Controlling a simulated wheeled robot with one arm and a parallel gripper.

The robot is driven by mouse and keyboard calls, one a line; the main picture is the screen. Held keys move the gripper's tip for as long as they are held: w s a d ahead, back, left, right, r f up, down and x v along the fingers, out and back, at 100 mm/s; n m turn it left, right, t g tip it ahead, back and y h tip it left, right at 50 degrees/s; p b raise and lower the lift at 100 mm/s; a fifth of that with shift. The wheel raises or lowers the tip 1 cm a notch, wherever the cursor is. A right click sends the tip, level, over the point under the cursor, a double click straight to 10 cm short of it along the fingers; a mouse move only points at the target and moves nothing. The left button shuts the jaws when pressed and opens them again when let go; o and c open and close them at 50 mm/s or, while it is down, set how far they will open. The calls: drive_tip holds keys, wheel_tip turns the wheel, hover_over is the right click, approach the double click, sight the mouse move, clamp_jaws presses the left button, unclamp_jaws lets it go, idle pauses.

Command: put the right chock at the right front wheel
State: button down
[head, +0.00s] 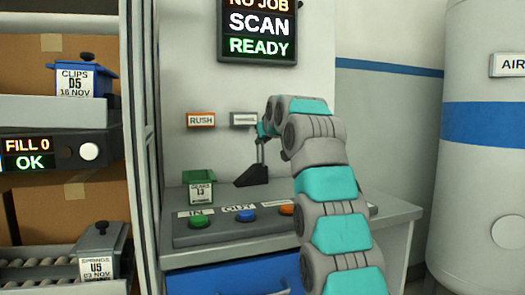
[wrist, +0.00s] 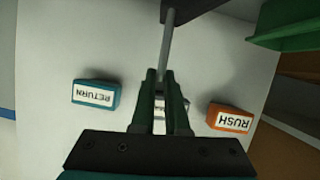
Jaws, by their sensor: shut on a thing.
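The chock is a dark wedge (head: 252,177) with a thin upright grey rod as its handle. My gripper (head: 262,134) is shut on the rod's upper part, and the wedge hangs below it, over the back of the counter. Whether the wedge touches the counter I cannot tell. In the wrist view my gripper's fingers (wrist: 167,75) close around the rod (wrist: 167,45), and part of the dark wedge (wrist: 195,6) shows at the top edge. No wheel or vehicle is in view.
A green GEARS box (head: 199,186) stands left of the chock. A panel with coloured buttons (head: 245,215) lies in front of it on the counter (head: 395,213). A shelf rack (head: 60,110) is at left and a large tank (head: 480,170) at right.

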sight(257, 174)
drive_tip(key=shift+s+f+b, duration=0.1)
drive_tip(key=shift+f+b, duration=0.85)
drive_tip(key=shift+f, duration=0.4)
drive_tip(key=c, duration=0.9)
unclamp_jaws()
